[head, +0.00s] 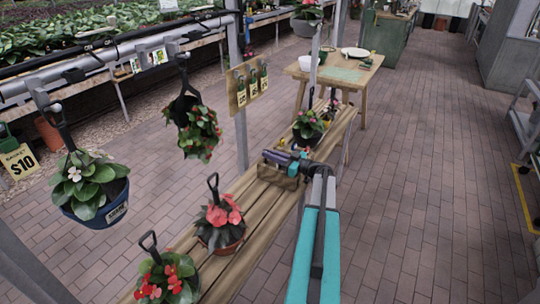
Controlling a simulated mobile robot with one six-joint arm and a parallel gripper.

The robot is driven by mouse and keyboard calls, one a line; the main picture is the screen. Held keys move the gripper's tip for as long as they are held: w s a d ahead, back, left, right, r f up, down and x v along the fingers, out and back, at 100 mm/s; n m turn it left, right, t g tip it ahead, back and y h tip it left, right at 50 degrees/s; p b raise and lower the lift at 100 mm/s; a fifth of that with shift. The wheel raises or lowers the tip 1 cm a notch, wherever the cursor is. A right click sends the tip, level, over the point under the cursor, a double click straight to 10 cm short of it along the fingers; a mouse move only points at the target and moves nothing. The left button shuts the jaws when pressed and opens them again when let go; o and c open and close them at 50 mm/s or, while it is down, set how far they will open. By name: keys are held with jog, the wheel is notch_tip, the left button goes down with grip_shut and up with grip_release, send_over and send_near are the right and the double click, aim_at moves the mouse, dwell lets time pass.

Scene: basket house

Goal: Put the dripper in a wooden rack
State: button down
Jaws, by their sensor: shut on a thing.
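My arm reaches forward over the slatted wooden bench, with my gripper (272,156) at its far end, just above a small brown box-like thing (278,182). The gripper is shut on a small dark purple piece (283,159), which seems to be the dripper. Its outline is too small to make out, and the fingers partly hide it. A wooden rack (236,103) hangs by the post, farther back and left of my gripper.
Potted plants stand on the bench (257,208), red-flowered ones (220,218) in front and others (308,126) behind the gripper. Hanging baskets (88,190) and a metal post (239,130) are on the left. A wooden table (362,73) stands behind. The brick floor at right is clear.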

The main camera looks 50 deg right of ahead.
aim_at(273, 165)
jog(key=shift+s+a+f, duration=0.15)
jog(key=shift+f, duration=0.95)
jog(key=shift+f+b, duration=0.2)
jog(key=shift+b, duration=0.1)
jog(key=c, duration=1.7)
grip_release()
jog(key=shift+c, duration=0.2)
jog(key=shift+s, duration=0.1)
jog(key=shift+s+d, duration=0.25)
jog(key=shift+s, duration=0.3)
jog(key=r+b+v, duration=0.1)
jog(key=b+v, duration=0.1)
jog(key=v, duration=1)
jog(key=shift+s+r, duration=0.25)
jog(key=shift+r, duration=0.15)
